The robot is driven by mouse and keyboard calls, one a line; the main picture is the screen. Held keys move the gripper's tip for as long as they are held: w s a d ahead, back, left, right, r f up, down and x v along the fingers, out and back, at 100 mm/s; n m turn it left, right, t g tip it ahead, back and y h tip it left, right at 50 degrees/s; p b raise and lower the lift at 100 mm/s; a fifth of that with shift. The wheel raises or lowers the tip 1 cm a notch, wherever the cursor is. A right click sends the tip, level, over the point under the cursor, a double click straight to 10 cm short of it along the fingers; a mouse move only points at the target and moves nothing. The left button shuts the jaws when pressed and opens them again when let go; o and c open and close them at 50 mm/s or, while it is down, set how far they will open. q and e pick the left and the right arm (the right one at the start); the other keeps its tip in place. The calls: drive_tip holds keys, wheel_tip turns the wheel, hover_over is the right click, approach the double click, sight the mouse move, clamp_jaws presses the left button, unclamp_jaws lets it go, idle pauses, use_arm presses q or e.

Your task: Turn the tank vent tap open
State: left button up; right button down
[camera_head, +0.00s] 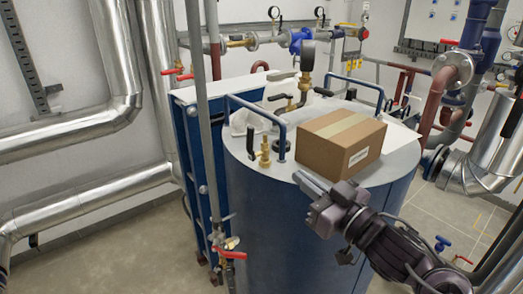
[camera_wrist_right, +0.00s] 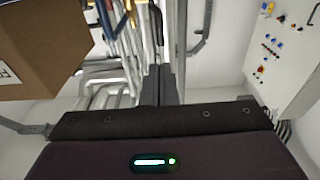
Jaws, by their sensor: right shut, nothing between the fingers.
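The blue tank (camera_head: 300,235) has a grey top. At its left front rim stands a brass tap (camera_head: 265,153) with an upright black lever (camera_head: 250,141). I cannot tell for certain which is the vent tap. My right gripper (camera_head: 303,180) is shut and empty, by the tank's front rim, right of the brass tap and apart from it. The shut fingers also show in the wrist view (camera_wrist_right: 161,85). My left gripper is not in view.
A cardboard box (camera_head: 341,140) sits on the tank top, just behind my right gripper, and also shows in the wrist view (camera_wrist_right: 40,50). Blue rails (camera_head: 262,105) stand on the top around the fittings. A grey vertical pipe (camera_head: 201,130) rises left of the tank.

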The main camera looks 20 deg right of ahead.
drive_tip(key=b, duration=0.2)
approach(254, 136)
drive_tip(key=x, duration=0.5)
drive_tip(key=shift+w+a+f, duration=0.1)
drive_tip(key=shift+a+f, duration=0.05)
drive_tip(key=shift+f, duration=0.15)
drive_tip(key=shift+x, duration=0.8)
drive_tip(key=p, duration=0.3)
drive_tip(key=w+r+g+p, duration=0.1)
drive_tip(key=p, duration=0.2)
drive_tip(key=shift+a+r, duration=0.1)
drive_tip(key=shift+r, duration=0.2)
drive_tip(key=shift+f+h+p, duration=0.15)
drive_tip(key=shift+h+p, duration=0.15)
drive_tip(key=shift+p, duration=0.1)
drive_tip(key=shift+f, duration=0.1)
